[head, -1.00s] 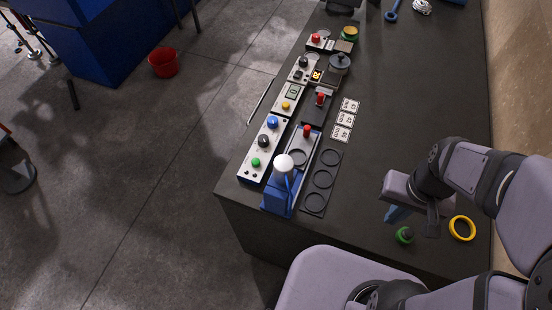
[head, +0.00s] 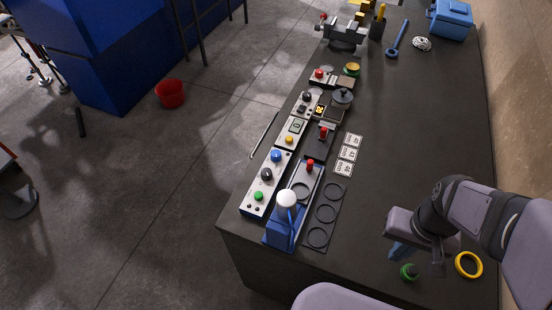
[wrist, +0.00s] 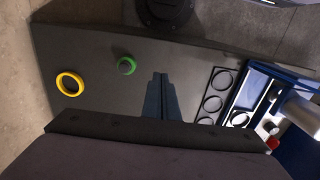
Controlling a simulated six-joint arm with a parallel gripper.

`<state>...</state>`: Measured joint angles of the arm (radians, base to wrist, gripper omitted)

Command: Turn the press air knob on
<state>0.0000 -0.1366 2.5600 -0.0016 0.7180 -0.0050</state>
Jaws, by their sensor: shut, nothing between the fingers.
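My gripper (head: 397,252) is at the right of the bench, well apart from the panel. Its dark blue fingers (wrist: 158,82) are shut and empty in the wrist view.
A green-topped piece (head: 409,272) and a yellow ring (head: 468,265) lie near my gripper. A dark plate with round rings (head: 333,201) lies right of the press. White cards (head: 348,154) and small stations with red knobs stand farther back. The bench between the cards and my gripper is clear.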

